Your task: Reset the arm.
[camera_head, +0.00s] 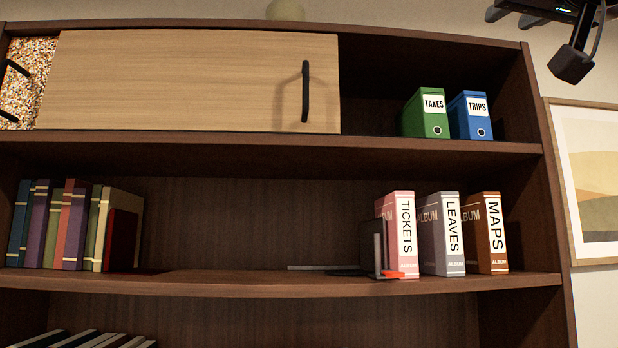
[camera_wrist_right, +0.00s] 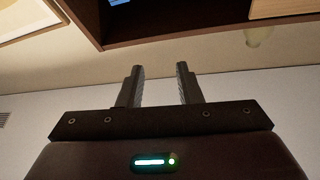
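My right gripper (camera_head: 512,17) is at the top right corner of the head view, in the air near the upper right of the bookcase. In the right wrist view my right gripper (camera_wrist_right: 160,82) shows two parallel dark fingers apart, with nothing between them. My left gripper is not in view.
A dark wooden bookcase (camera_head: 250,160) fills the head view. Green (camera_head: 425,115) and blue (camera_head: 470,117) binders stand on its upper shelf; three albums (camera_head: 441,232) stand below beside a bookend (camera_head: 372,248). A framed picture (camera_head: 590,180) hangs right.

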